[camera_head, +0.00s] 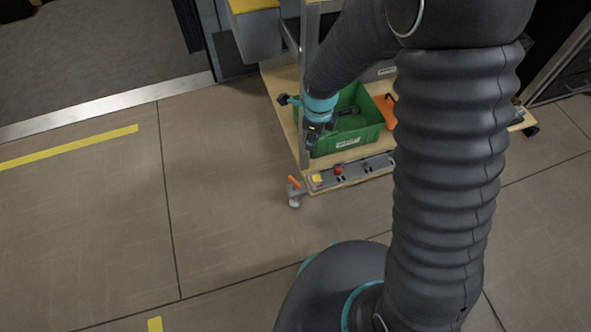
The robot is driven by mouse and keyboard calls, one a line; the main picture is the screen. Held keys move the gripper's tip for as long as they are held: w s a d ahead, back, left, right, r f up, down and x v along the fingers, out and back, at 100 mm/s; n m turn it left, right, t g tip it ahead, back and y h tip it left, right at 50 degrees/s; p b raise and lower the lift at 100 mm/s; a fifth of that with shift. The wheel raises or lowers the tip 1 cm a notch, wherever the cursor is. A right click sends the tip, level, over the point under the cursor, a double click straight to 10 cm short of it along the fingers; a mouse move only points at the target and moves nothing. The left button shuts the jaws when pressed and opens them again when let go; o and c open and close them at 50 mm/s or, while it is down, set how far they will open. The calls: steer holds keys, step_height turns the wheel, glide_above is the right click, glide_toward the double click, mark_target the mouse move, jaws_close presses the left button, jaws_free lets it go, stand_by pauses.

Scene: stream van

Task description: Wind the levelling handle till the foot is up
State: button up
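A small orange handle (294,182) sticks up at the near left corner of the wooden cart. Under it is a pale foot or castor (295,202) close to the floor; I cannot tell whether it touches. My gripper (311,145) points down beyond and above the handle, in front of the green crate's left side. It appears apart from the handle. It is small and dark here, so its fingers cannot be made out as open or shut.
The cart's wooden deck (279,84) carries a green crate (360,137) with dark items inside. A grey control strip (352,174) with a yellow block and red button runs along its front edge. A metal upright (304,140) stands near the gripper. Floor at left is clear.

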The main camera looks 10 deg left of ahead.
mark_target(295, 181)
steer(key=a+f+m, duration=0.1)
steer(key=f, duration=0.6)
steer(key=s+a+f+m+p, duration=0.1)
steer(key=a+f+m, duration=0.1)
steer(key=f, duration=0.5)
steer(key=s+a+f+m, duration=0.1)
steer(key=a+f, duration=0.1)
steer(key=f, duration=0.6)
steer(key=shift+s+m+g, duration=0.1)
steer(key=shift+m+g, duration=0.2)
steer(key=shift+g, duration=0.1)
jaws_close()
